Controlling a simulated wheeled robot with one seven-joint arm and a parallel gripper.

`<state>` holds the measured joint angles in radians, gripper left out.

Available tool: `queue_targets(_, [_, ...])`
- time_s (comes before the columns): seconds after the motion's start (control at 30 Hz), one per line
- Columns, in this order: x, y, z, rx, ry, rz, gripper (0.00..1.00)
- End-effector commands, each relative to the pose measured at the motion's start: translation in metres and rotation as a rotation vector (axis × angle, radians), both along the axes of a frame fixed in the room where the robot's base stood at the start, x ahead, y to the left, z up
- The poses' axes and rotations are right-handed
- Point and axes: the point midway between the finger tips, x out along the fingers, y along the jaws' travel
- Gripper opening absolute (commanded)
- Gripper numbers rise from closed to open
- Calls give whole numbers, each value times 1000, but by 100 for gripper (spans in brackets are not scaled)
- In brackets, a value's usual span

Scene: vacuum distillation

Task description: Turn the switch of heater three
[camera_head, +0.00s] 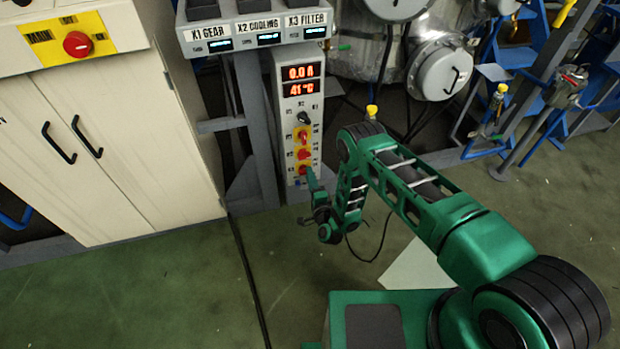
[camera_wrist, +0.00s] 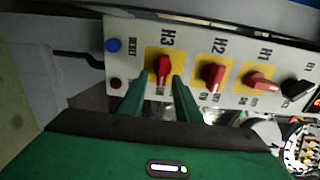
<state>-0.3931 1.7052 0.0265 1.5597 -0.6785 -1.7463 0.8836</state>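The heater panel (camera_head: 286,115) is a white upright box with a red display, a black knob and three red switches on yellow plates. In the wrist view the red switch marked H3 (camera_wrist: 163,67) has its handle roughly upright in the picture. My gripper (camera_wrist: 160,82) is open, with its green fingertips just below and to either side of the H3 handle. I cannot tell whether they touch it. The switches H2 (camera_wrist: 213,75) and H1 (camera_wrist: 259,82) lie to the right. In the head view my gripper (camera_head: 312,180) is at the panel's lower end and partly covers it.
A blue button (camera_wrist: 113,45) and a small dark red one (camera_wrist: 115,84) are left of H3. A black knob (camera_wrist: 296,88) is at the right. A beige cabinet (camera_head: 120,150) stands left of the panel, and metal vessels (camera_head: 440,70) stand behind.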

Motion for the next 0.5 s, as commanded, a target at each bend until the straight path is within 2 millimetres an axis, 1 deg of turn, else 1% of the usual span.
queue_targets(0.17, [-25,-6,0,-2,1,3,30])
queue_targets(0.4, [-68,-19,-1,-3,2,2,30])
queue_targets(0.5, [-82,-24,-2,-3,2,1,30])
